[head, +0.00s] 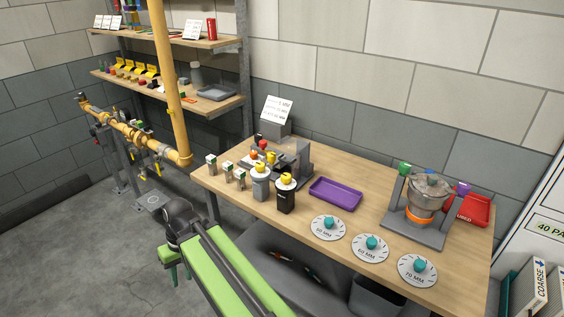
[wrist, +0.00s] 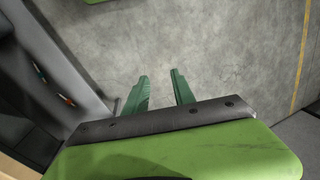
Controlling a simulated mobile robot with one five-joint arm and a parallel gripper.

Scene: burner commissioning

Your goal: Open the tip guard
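My gripper (wrist: 160,73) is open and empty in the wrist view, its two green fingers apart above bare concrete floor. In the head view, the gripper (head: 171,268) hangs at the table's left front, off the tabletop and partly hidden by my arm. I cannot tell for certain which part is the tip guard. A grey fixture (head: 290,160) with dark parts stands at the table's back middle. A burner-like unit (head: 430,190) with a grey top and orange ring stands on a grey base at the right. My gripper is apart from both.
The wooden table (head: 335,245) also bears a purple tray (head: 335,194), two yellow-topped canisters (head: 286,195), small grey-and-white blocks (head: 226,172) and three white discs (head: 328,228) with teal knobs. A red tray (head: 474,210) is at right. A yellow pipe (head: 168,75) rises at left.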

